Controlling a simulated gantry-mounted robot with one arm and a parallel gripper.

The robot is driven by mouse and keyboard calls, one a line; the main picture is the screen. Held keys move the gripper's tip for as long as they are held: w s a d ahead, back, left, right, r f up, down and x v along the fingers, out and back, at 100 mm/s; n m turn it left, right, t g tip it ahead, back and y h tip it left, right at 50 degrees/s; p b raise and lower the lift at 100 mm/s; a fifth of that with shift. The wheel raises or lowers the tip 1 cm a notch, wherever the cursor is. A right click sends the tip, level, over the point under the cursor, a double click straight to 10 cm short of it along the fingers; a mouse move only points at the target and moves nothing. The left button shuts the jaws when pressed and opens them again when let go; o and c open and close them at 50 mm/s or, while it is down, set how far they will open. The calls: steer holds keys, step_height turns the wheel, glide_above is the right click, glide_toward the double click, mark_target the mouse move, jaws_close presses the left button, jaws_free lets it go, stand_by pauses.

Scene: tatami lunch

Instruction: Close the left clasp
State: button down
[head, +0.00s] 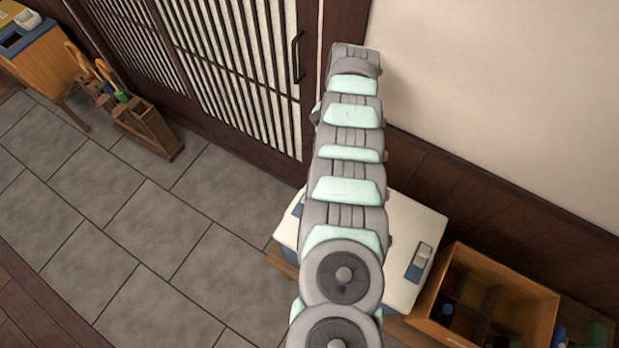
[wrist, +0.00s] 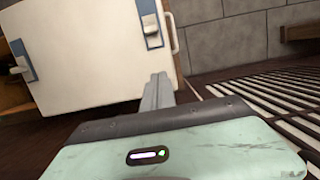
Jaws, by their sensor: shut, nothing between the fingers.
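A white box (head: 402,214) with a flat pale top stands under my arm by the wall. Its left clasp (head: 298,208) is a blue piece, partly seen at the left edge in the head view; the wrist view shows this clasp at the upper right (wrist: 154,41), a blue plate with a white lever. The right clasp (head: 418,262) also shows at the left of the wrist view (wrist: 22,70). My gripper (wrist: 161,77) is shut and empty, its tip just below the left clasp's plate in the wrist picture; contact cannot be told. My arm hides it in the head view.
An open wooden crate (head: 538,290) with compartments stands right of the box. A latticed door (head: 235,60) with a dark handle is behind to the left. A wooden tool carrier (head: 150,130) stands farther left. The tiled floor (head: 160,250) is clear.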

steer(key=shift+s+a+r, duration=0.1)
steer(key=shift+s+r, duration=0.15)
steer(key=shift+s, duration=0.05)
steer(key=b+x, duration=0.2)
steer(key=x, duration=0.8)
steer(key=shift+s+f, duration=0.1)
steer(key=shift+f, duration=0.05)
steer(key=shift+s+r+p, duration=0.3)
steer(key=shift+r+p, duration=0.1)
steer(key=shift+p, duration=0.45)
steer(key=shift+s+a+p, duration=0.3)
steer(key=shift+s+p, duration=0.25)
steer(key=shift+p, duration=0.7)
steer(key=shift+s+a+f, duration=0.2)
steer(key=shift+a, duration=0.2)
steer(key=shift+s+a+p, duration=0.2)
steer(key=shift+s+p, duration=0.2)
steer(key=shift+s, duration=0.25)
steer(key=shift+f, duration=0.1)
